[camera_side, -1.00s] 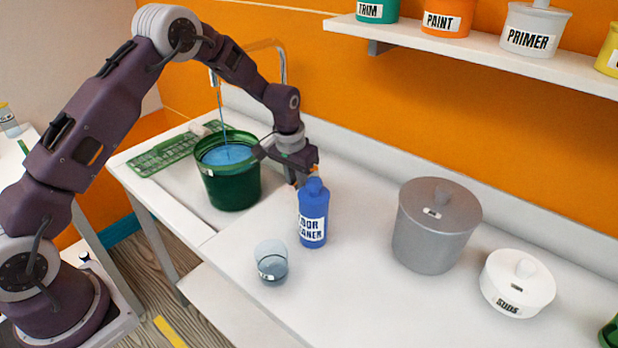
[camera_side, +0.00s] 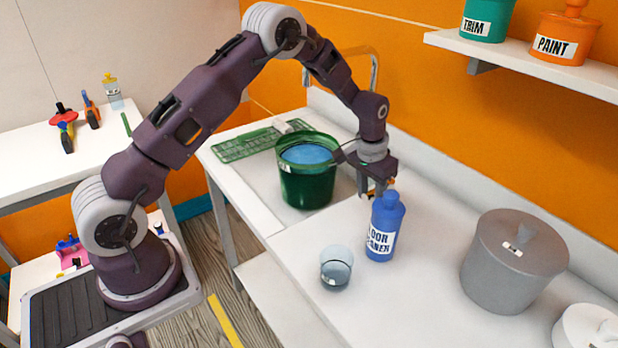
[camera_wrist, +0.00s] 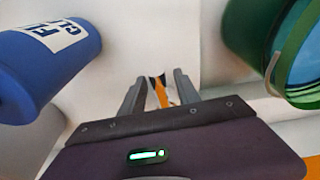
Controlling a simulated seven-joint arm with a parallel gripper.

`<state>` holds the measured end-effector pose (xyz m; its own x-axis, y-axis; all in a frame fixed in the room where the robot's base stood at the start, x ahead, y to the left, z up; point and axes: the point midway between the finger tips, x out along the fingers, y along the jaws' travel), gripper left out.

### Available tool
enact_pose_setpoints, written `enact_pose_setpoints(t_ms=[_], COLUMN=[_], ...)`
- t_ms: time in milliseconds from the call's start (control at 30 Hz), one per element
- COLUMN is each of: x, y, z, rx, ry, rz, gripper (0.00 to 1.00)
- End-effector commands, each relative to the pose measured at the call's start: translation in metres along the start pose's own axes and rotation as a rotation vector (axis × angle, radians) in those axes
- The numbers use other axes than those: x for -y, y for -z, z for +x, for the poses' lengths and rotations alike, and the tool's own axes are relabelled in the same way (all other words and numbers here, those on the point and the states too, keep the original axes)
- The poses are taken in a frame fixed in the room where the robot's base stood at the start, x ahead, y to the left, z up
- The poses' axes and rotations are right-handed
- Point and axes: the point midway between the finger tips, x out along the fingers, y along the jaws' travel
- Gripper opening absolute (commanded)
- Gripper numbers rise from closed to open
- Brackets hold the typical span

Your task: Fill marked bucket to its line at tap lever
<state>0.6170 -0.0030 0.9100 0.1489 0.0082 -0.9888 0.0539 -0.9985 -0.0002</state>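The green bucket (camera_side: 308,187) stands upright in the sink recess below the tap (camera_side: 374,68), holding blue water (camera_side: 306,154) fairly near its rim. No stream shows falling from the tap now. I cannot make out a fill line. My gripper (camera_side: 374,190) points down just right of the bucket, close behind the blue floor cleaner bottle (camera_side: 384,228). In the wrist view, my gripper's (camera_wrist: 160,80) fingers are apart, with a small orange piece (camera_wrist: 161,92) between them; I cannot tell whether it is the lever. The bucket (camera_wrist: 255,40) is at upper right there.
The bottle (camera_wrist: 45,70) is close on the left in the wrist view. A clear cup (camera_side: 336,268) stands at the front edge. A grey lidded pot (camera_side: 510,262) and a white lidded tub (camera_side: 585,328) are on the right. A green rack (camera_side: 250,146) lies behind the bucket.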

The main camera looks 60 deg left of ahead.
Motion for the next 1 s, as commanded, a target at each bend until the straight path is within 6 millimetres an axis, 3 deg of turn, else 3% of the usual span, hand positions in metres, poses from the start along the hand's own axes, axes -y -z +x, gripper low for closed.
enact_pose_setpoints(t_ms=[233, 733, 1000], x=[0.000, 0.000, 0.000], y=[0.001, 0.010, 0.011], z=[-0.004, -0.065, -0.070], rx=[-0.001, -0.002, 0.000], ry=[0.000, 0.000, 0.000], rz=[0.000, 0.000, 0.000], gripper=[0.38, 0.38, 0.38])
